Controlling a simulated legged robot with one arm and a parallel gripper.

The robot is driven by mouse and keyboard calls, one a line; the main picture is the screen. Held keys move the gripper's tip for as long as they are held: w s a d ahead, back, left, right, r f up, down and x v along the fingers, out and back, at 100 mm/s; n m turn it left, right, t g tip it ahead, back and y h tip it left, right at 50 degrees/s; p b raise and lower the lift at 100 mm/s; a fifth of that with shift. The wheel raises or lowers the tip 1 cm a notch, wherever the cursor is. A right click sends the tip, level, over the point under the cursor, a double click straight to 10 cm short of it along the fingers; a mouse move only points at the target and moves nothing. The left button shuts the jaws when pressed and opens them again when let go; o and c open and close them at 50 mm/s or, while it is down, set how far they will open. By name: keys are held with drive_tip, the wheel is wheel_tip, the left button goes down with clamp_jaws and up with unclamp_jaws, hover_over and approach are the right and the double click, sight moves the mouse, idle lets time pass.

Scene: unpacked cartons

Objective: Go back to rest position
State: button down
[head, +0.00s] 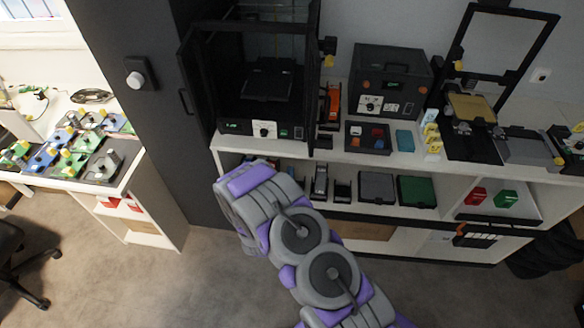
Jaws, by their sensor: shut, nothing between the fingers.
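My arm reaches up from the lower right over the grey floor. My gripper (243,186), grey and purple, is at its upper-left end in front of the white shelf unit (232,158). It is shut and empty. From behind, its fingertips are hard to make out. It overlaps the left end of the unit in the picture, and I cannot tell how close it is to it.
The unit carries a black printer-like machine (262,95), a dark box device (390,83) and small trays. A workbench (128,172) with several green and blue parts stands left. A dark cabinet (135,120) is between them. The floor (150,285) at lower left is clear; a chair (22,275) is at the edge.

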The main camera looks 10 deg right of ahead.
drive_tip(key=shift+d, duration=0.25)
idle(0.3)
